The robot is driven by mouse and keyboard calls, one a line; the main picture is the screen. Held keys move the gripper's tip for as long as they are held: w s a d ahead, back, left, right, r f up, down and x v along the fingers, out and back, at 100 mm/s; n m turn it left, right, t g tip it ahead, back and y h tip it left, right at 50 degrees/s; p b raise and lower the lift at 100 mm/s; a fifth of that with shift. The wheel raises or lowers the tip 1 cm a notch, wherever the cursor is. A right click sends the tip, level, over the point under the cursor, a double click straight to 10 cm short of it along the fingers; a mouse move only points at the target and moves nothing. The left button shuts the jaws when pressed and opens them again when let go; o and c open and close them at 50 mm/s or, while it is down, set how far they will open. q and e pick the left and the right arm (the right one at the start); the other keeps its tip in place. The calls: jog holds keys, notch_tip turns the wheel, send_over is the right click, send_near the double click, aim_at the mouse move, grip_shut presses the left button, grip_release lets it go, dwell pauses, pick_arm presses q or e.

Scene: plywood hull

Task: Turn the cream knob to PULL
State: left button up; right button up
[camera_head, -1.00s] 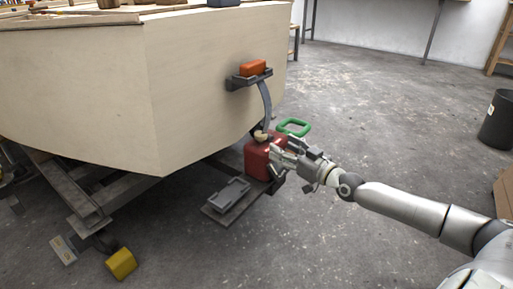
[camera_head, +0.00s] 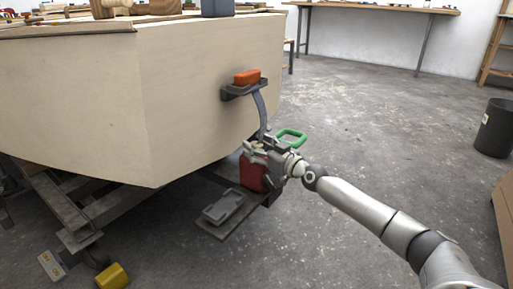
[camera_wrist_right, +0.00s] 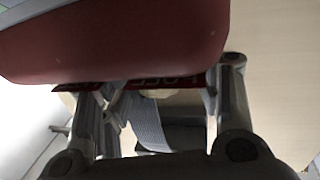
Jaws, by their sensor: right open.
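The red box (camera_head: 252,174) stands low by the hull's lower edge, with a grey strap (camera_head: 261,113) rising from it. My right gripper (camera_head: 262,152) is at its top and covers much of it. In the right wrist view, the open fingers (camera_wrist_right: 163,100) stand either side of a small part of the cream knob (camera_wrist_right: 160,94). Contact cannot be told. A dark red strip (camera_wrist_right: 175,82) with pale letters lies beside the knob; I cannot read it surely. The knob's pointing is hidden. My left gripper is not in view.
A green handle (camera_head: 291,137) is just behind my right gripper. The plywood hull (camera_head: 195,90) rises at left, with an orange block (camera_head: 247,77) on a dark bracket. A grey tray (camera_head: 224,207) lies below. The floor on the right is open; a black bin (camera_head: 495,128) stands there.

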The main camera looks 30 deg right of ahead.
jog(key=shift+w, duration=0.35)
